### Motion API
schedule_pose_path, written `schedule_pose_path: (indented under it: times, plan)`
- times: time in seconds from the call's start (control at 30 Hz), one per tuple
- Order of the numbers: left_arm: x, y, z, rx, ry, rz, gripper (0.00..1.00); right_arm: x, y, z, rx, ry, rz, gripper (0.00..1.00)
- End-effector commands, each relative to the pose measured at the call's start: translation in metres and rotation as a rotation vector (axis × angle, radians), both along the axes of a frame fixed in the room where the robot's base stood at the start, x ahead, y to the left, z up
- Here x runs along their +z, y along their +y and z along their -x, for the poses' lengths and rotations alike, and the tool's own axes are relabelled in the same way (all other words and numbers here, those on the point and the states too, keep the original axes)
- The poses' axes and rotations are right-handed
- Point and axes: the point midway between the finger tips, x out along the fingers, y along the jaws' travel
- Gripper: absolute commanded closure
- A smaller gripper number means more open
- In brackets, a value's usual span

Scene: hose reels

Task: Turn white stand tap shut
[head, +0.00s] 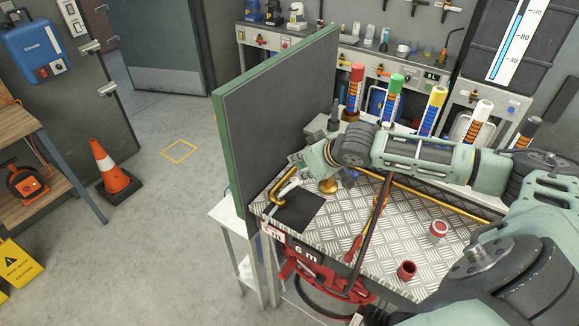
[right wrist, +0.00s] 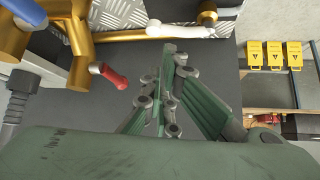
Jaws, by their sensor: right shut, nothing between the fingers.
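A white lever handle (right wrist: 178,30) shows in the right wrist view, beside a brass pipe (right wrist: 122,37). It lies just beyond my right fingertips; I cannot tell whether they touch it. A red lever handle (right wrist: 114,77) is to the left on thicker brass pipework. My right gripper (right wrist: 168,52) is shut and empty, with its fingers together. In the head view, my right gripper (head: 296,161) is over the left end of the metal bench, near the bent brass pipe (head: 283,186); my arm hides part of the pipework. A white-topped column (head: 478,121) stands behind my arm. My left gripper is not seen.
A green-edged grey panel (head: 275,115) stands upright along the bench's left side. A red hose reel (head: 318,280) is below. Open floor lies left, with an orange cone (head: 113,170).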

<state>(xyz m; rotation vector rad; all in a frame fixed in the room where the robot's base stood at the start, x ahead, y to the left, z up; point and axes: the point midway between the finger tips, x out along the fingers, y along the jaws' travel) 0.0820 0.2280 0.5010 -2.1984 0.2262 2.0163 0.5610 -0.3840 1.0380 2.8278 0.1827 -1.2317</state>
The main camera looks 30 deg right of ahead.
Motion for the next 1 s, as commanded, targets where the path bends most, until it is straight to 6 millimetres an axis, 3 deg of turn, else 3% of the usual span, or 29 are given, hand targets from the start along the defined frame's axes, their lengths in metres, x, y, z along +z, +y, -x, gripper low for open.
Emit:
schedule_pose_path:
  times: [0.2,0.4,1.0]
  plan:
    - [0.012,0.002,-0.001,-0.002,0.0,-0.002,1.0,-0.025,0.006,-0.026,0.001,0.0,-0.005,1.0]
    - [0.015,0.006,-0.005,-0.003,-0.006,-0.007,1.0,-0.038,0.006,-0.037,0.001,-0.002,-0.002,1.0]
    - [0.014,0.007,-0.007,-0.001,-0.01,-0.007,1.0,-0.042,0.009,-0.047,-0.009,-0.002,-0.003,1.0]
